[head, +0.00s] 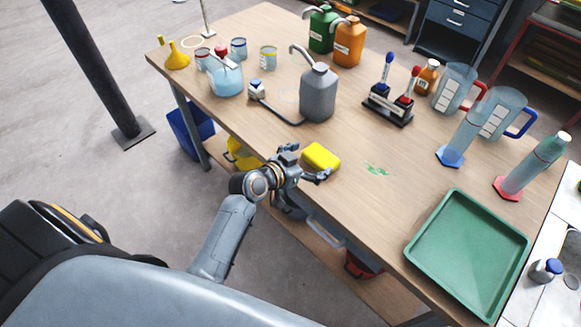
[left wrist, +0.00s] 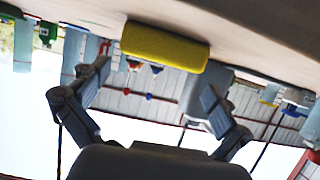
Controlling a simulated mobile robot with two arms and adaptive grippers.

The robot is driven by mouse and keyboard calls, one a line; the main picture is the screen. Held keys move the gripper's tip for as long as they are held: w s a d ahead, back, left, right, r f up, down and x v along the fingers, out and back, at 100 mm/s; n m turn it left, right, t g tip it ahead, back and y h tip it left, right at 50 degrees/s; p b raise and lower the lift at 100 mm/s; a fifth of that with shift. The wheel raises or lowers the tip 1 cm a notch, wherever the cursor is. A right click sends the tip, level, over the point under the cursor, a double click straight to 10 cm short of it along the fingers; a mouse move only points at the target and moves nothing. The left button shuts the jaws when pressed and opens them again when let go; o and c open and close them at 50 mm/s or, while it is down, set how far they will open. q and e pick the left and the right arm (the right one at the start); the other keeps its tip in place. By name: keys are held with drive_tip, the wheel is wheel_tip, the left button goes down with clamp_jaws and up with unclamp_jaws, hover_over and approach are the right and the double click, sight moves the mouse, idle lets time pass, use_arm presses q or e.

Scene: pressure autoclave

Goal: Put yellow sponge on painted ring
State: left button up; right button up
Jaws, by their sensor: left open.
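The yellow sponge (head: 320,157) lies on the wooden table near its front edge. My left gripper (head: 306,166) is at that edge, right beside the sponge, with its fingers open. In the left wrist view the sponge (left wrist: 165,46) shows ahead of the open left gripper (left wrist: 155,84), roughly between the line of its two fingers. No grip on it shows, and I cannot tell whether a finger touches it. My right gripper is not in view.
A grey can (head: 318,93) with a hose stands behind the sponge. A black rack (head: 388,108), clear jugs and cylinders stand to the right. A green tray (head: 468,255) fills the right front. Green marks (head: 376,169) are on the wood. The table (head: 345,205) is bare around the sponge.

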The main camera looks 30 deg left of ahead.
use_arm(q)
drive_tip(key=b+v, duration=0.1)
drive_tip(key=v, duration=0.8)
drive_tip(key=shift+r, duration=0.2)
drive_tip(key=shift+s+a, duration=0.1)
